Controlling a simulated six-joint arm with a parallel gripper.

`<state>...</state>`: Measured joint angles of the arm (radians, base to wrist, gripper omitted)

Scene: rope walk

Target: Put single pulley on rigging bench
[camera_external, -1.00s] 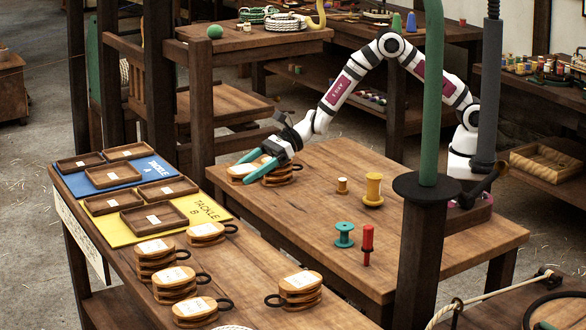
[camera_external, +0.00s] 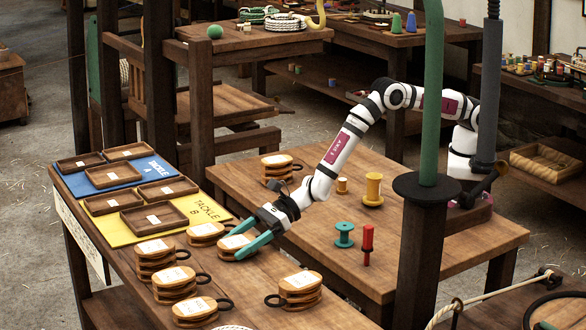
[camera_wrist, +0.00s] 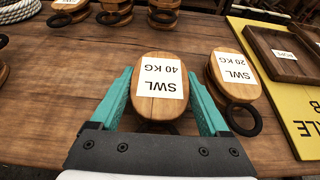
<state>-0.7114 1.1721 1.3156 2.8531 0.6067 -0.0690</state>
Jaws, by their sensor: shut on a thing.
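My gripper (camera_external: 243,240) is shut on a wooden pulley (camera_external: 233,247) with a white label. In the wrist view the pulley (camera_wrist: 160,85) sits between the two teal fingers (camera_wrist: 160,100), and its label reads "SWL 40 KG". It is over the front part of the left bench (camera_external: 255,292), which carries several other pulleys; I cannot tell whether it touches the wood. Another pulley (camera_wrist: 232,78), labelled "SWL 20 KG", stands close to the right finger in the wrist view and shows behind the held one in the external view (camera_external: 205,232).
Several pulleys (camera_external: 172,282) stand at the front of this bench. A yellow mat (camera_external: 206,208) and a blue mat (camera_external: 122,182) with wooden trays lie at its far end. A pulley (camera_external: 277,160) and several spools (camera_external: 373,190) stand on my table (camera_external: 300,225).

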